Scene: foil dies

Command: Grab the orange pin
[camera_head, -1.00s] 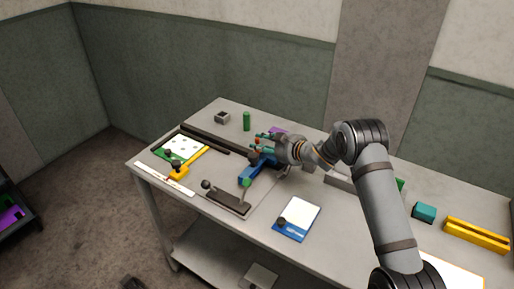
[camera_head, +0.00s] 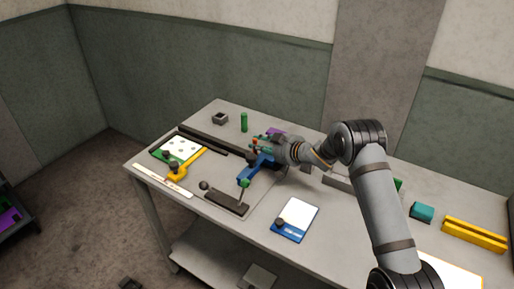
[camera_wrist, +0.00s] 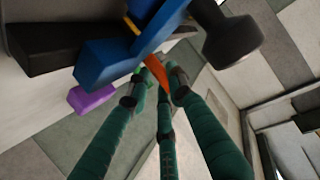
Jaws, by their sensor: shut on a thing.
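The orange pin (camera_wrist: 158,72) shows in the wrist view between the tips of my gripper's dark green fingers. My gripper (camera_wrist: 156,88) is shut on it. The pin's upper end runs up beside a blue block (camera_wrist: 108,62), and I cannot tell whether it touches the block. In the head view my gripper (camera_head: 262,143) is over the back middle of the table, by a blue fixture (camera_head: 260,166). A small orange-red spot shows at its fingertips there, too small to make out well.
A purple block (camera_wrist: 92,99) lies near the fingers in the wrist view, with a black knob (camera_wrist: 232,38) beside the blue block. On the table (camera_head: 332,212) stand a green cylinder (camera_head: 244,122), a yellow clamp (camera_head: 179,173) and a blue-edged board (camera_head: 296,217).

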